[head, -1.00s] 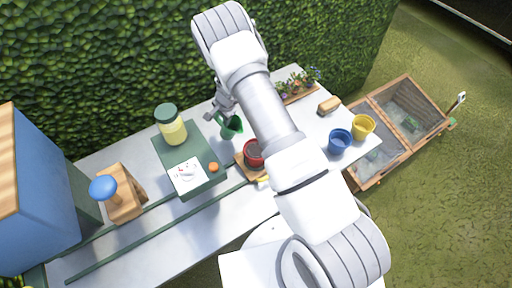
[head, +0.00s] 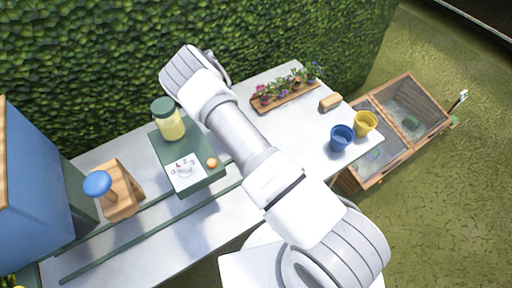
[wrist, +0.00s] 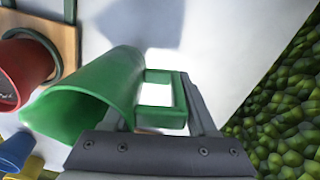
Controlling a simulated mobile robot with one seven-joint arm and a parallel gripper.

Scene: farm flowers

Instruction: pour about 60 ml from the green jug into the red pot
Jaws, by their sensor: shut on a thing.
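The green jug (wrist: 105,85) is in my gripper (wrist: 163,98) in the wrist view, with the jaws shut on its handle. The jug's wide mouth faces the lower left of that view, much as the pot's mouth does. I cannot see any liquid in it. The red pot (wrist: 28,62) stands at the left edge of the wrist view, beside the jug and apart from it in the picture. It is partly cut off, with dark stuff inside. A wooden board (wrist: 62,20) lies under it. In the head view my arm hides jug, pot and gripper.
A flower tray (head: 285,97), a brush-like block (head: 330,102), a blue pot (head: 341,138) and a yellow pot (head: 365,123) stand right. A hedge lines the back.

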